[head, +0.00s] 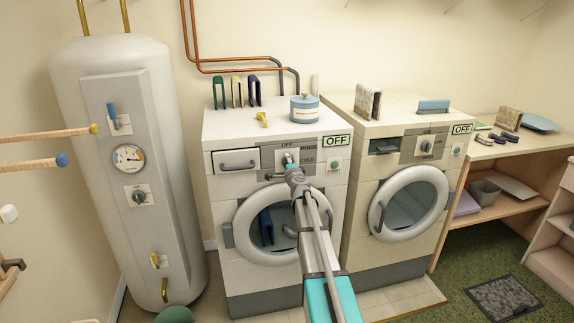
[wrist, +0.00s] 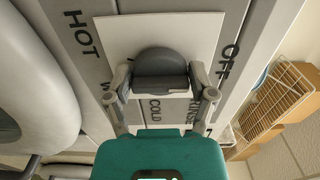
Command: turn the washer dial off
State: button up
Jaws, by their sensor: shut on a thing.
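The left front-loading machine (head: 228,190) has a grey panel with a dial. In the wrist view the dial (wrist: 160,62) is a dark grey round knob with a raised bar, on a white square plate. The words OFF, RINSE, COLD and HOT are on the panel around it; another word is partly hidden. My gripper (wrist: 160,82) is shut on the dial, one finger at each side of its bar. In the head view my gripper (head: 291,162) reaches the panel and covers most of the dial. I cannot tell which word the dial points at.
A right machine (head: 365,225) with its own dial (head: 426,147) stands close beside it. A white tank (head: 110,200) stands at the left. Green carpet lies at the lower right.

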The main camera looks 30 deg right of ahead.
jog(key=shift+w, duration=0.1)
jog(key=o, duration=1.1)
jog(key=shift+c, duration=0.2)
jog(key=v, duration=1.2)
